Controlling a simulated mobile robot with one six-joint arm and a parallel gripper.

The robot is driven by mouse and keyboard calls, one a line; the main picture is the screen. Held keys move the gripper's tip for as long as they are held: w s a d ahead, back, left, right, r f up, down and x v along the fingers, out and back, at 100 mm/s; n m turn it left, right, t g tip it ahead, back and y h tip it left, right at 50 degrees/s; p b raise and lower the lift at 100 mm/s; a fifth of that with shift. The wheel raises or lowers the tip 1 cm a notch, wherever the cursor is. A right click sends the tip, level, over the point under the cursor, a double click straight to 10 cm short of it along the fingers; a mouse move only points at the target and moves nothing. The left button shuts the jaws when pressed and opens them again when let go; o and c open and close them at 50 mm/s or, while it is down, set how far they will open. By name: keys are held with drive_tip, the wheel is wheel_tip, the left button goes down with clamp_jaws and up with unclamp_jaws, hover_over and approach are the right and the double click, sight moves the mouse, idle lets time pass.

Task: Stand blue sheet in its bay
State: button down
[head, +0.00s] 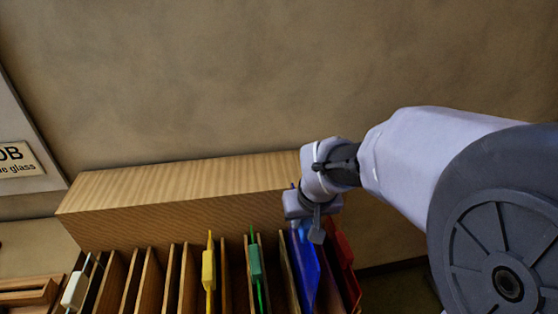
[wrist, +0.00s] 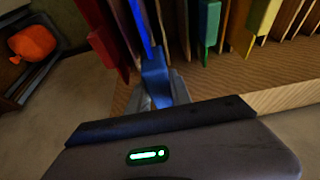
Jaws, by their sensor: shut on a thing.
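The blue sheet (head: 306,262) is near upright at the right part of the wooden rack, between the green sheet (head: 255,262) and the red sheet (head: 345,252). My gripper (head: 309,222) is at the blue sheet's upper end, shut on its blue tab, which shows in the wrist view (wrist: 155,78). In the wrist view the sheet runs away from the jaws among the rack's dividers. Its lower edge is hidden, so I cannot tell whether it rests on the bay floor.
The rack (head: 180,215) has several thin wooden dividers. A yellow sheet (head: 208,272) and a white-tabbed sheet (head: 75,290) stand farther left. In the wrist view an orange object (wrist: 32,42) lies in a dark tray at the left. A sign (head: 18,160) hangs on the left.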

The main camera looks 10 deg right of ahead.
sight(311, 244)
wheel_tip(311, 244, down, 14)
drive_tip(key=b, duration=1.1)
drive_tip(key=shift+f+b, duration=0.25)
drive_tip(key=shift+b, duration=0.05)
drive_tip(key=c, duration=1.1)
unclamp_jaws()
drive_tip(key=p+v, duration=0.7)
drive_tip(key=v, duration=1)
drive_tip(key=shift+s+r, duration=0.2)
